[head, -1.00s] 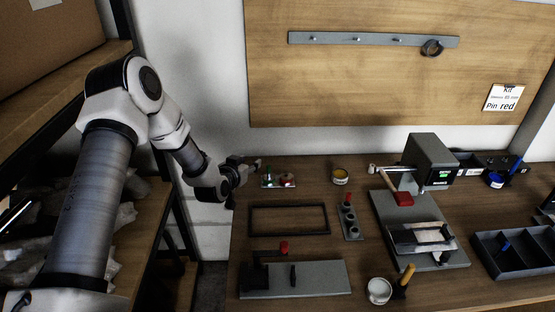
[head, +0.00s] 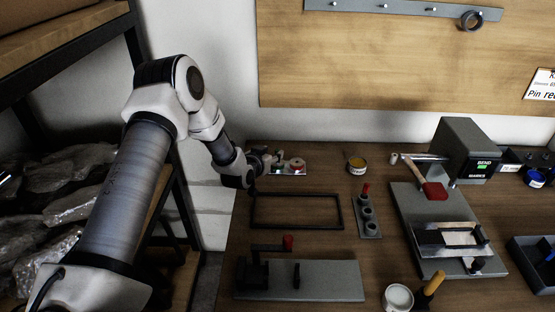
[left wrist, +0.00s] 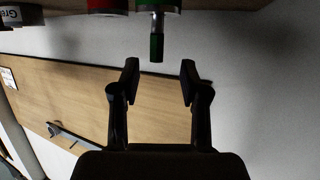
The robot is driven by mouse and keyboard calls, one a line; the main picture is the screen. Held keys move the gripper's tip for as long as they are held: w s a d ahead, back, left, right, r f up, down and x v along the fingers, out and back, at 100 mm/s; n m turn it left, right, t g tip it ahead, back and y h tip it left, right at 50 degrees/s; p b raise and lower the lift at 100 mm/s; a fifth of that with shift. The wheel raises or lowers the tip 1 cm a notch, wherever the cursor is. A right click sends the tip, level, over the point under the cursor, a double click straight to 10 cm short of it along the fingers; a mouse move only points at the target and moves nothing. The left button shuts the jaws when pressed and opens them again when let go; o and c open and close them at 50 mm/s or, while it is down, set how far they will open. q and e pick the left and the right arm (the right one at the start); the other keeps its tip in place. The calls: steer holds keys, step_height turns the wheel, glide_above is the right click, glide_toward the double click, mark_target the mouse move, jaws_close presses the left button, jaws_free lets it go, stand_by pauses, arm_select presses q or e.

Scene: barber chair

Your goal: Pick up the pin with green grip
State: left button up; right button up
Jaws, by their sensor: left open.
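The pin with the green grip (left wrist: 157,46) shows in the left wrist view, which looks upside down. Its dark green end points toward the gap between my fingers, below a metal shaft and a green-edged round base. My left gripper (left wrist: 160,82) is open and empty, with a finger to each side of the pin's line; the grip appears just beyond the fingertips. In the head view my left gripper (head: 268,159) is at the left end of a small tray (head: 290,173) at the table's back left. The green grip cannot be made out there, probably hidden by the gripper.
A red round piece (head: 297,164) sits on the tray close to the gripper. A yellow tin (head: 356,163) stands to the right. A dark empty frame (head: 338,213) lies in front, and a grey block with holes (head: 368,220) stands beside it. A shelf (head: 75,40) is at left.

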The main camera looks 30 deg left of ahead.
mark_target(276, 151)
arm_select(q)
steer(key=x, duration=0.4)
steer(key=shift+w+d+f+p, duration=0.1)
steer(key=shift+w+d+p, duration=0.1)
steer(key=shift+w+p, duration=0.1)
steer(key=shift+s, duration=0.1)
steer(key=shift+c, duration=1)
jaws_close()
